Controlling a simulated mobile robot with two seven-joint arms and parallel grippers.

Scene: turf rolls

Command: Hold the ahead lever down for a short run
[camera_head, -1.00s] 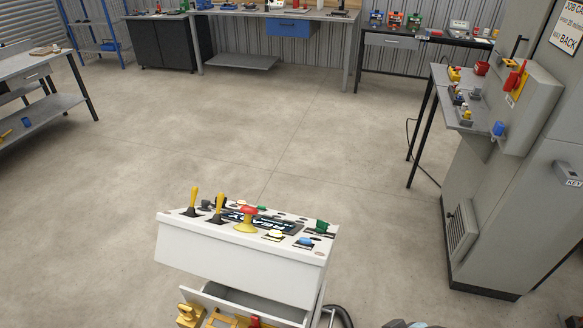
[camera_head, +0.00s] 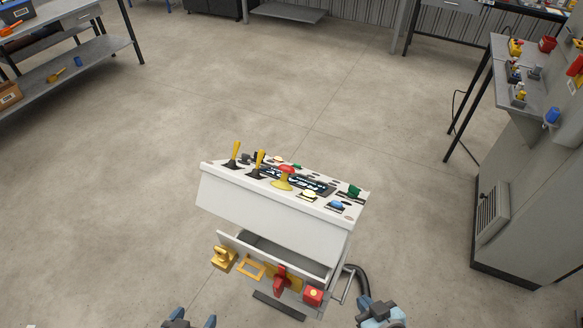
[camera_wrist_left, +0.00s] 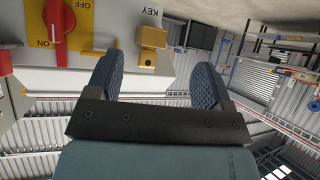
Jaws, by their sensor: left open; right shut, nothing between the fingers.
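A white console (camera_head: 275,210) stands in front of me with a sloped top. Two yellow levers (camera_head: 236,152) (camera_head: 259,161) stand upright at the left of its top; I cannot read which is the ahead lever. A red-topped yellow mushroom button (camera_head: 285,178) is right of them. My left gripper (camera_head: 190,320) is low at the bottom edge, below and apart from the levers. In the left wrist view its jaws (camera_wrist_left: 157,82) are open and empty, near a yellow block (camera_wrist_left: 152,48) by the word KEY. My right gripper (camera_head: 382,314) is shut and empty, right of the console.
The console's lower front has a red rotary switch (camera_head: 281,277) on a yellow plate and a red box (camera_head: 313,296). An open tray (camera_head: 280,254) juts out above them. A grey cabinet (camera_head: 535,210) stands right, a workbench (camera_head: 75,60) left. The floor behind the console is clear.

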